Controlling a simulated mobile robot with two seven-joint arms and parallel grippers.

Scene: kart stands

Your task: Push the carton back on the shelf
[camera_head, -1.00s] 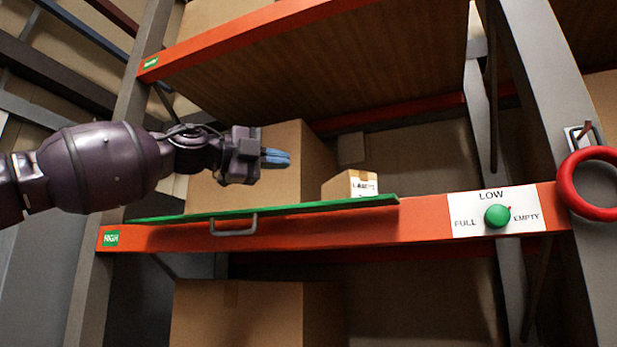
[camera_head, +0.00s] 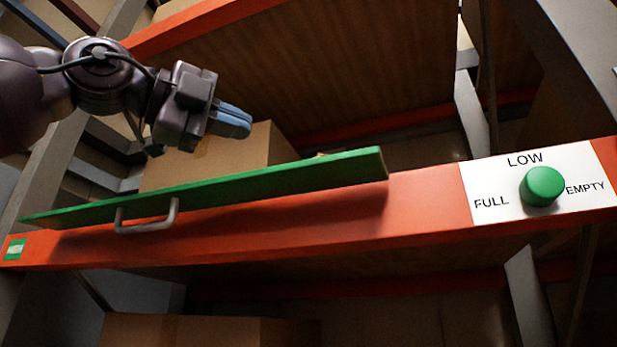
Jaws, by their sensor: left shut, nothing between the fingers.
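A large brown carton (camera_head: 262,146) stands on the shelf with the orange front beam (camera_head: 430,208). Its lower part is hidden behind a raised green board (camera_head: 290,180) along the beam, and my left gripper covers part of its upper left. A sliver of a small carton (camera_head: 322,155) barely shows above the board, to the right of the large one. My left gripper (camera_head: 235,122) has blue fingers, is shut and empty, and points right, in front of the large carton and above the board. I cannot tell whether it touches the carton. My right gripper is not in view.
The green board has a grey handle (camera_head: 147,228). A white panel (camera_head: 490,190) marked LOW, FULL and EMPTY bears a green knob (camera_head: 541,187) at the right. A carton (camera_head: 180,330) stands below. Space right of the small carton looks open.

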